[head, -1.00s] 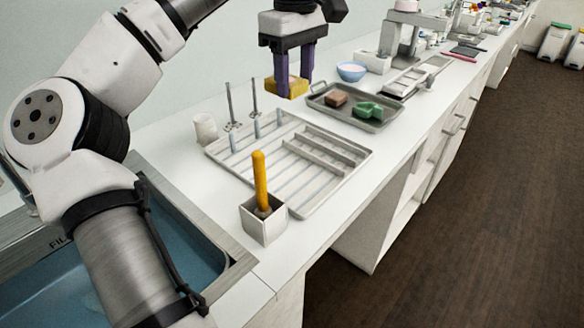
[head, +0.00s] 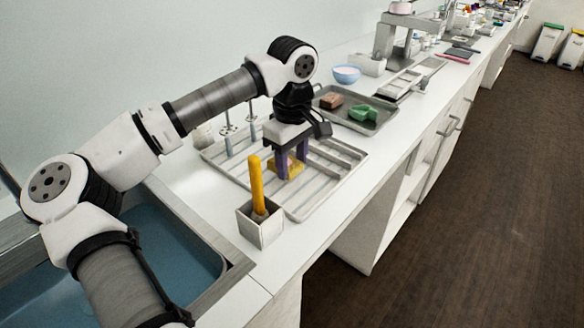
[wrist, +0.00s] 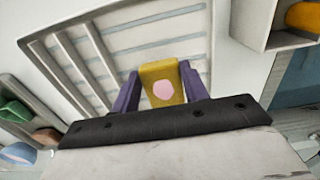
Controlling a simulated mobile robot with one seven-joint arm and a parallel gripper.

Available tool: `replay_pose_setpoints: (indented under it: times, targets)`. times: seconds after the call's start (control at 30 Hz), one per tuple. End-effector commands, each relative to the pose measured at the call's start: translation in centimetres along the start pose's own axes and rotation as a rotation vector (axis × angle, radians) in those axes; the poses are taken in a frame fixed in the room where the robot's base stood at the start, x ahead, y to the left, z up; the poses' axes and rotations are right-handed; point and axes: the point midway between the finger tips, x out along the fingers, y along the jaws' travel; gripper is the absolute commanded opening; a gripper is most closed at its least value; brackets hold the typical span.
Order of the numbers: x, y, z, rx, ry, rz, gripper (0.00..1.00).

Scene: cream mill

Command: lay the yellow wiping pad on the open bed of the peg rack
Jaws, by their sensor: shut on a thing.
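The yellow wiping pad (head: 287,166) is between the purple fingers of my gripper (head: 291,166), low over the slatted bed of the peg rack (head: 222,170). In the wrist view the pad (wrist: 158,70) shows a pink round patch, and my gripper (wrist: 160,88) is shut on its sides. The rack's slats (wrist: 130,40) run beneath it. I cannot tell whether the pad touches the slats. The rack's upright pegs (head: 228,138) stand at its far left, apart from the pad.
A white square holder (head: 261,227) with a yellow-handled tool (head: 257,185) stands at the rack's front corner. A dark tray (head: 383,117) with a brown block (head: 331,101) and a green piece (head: 362,112) lies behind. The sink (head: 170,250) is at left.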

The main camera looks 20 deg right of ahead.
Motion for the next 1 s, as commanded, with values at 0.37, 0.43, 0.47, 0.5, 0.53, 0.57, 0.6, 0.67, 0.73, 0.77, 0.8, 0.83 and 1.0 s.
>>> replay_pose_setpoints:
  times: [0.37, 0.43, 0.47, 0.5, 0.53, 0.57, 0.6, 0.67, 0.73, 0.77, 0.8, 0.83, 1.0]
  targets:
    - [2.6, 0.0, 0.0, -0.001, 0.000, 0.000, 0.23]
    - [2.7, 0.0, 0.0, -0.001, 0.000, 0.000, 0.23]
    - [2.8, 0.0, 0.0, -0.001, 0.000, 0.000, 0.23]
    - [3.0, 0.0, 0.0, -0.001, 0.000, 0.000, 0.23]
    - [3.1, 0.0, 0.0, -0.001, 0.000, 0.000, 0.23]
    - [3.0, 0.0, 0.0, -0.001, 0.000, 0.000, 0.47]
    - [2.9, 0.0, 0.0, -0.001, 0.000, 0.000, 0.52]
    - [2.9, 0.0, 0.0, -0.001, 0.000, 0.000, 0.60]
    - [2.9, 0.0, 0.0, -0.001, 0.000, 0.000, 0.66]
    - [2.9, 0.0, 0.0, -0.001, 0.000, 0.000, 0.66]
    - [2.9, 0.0, 0.0, -0.001, 0.000, 0.000, 0.66]
    - [2.9, 0.0, 0.0, -0.001, 0.000, 0.000, 0.66]
    - [2.8, 0.0, 0.0, -0.001, 0.000, 0.000, 0.66]
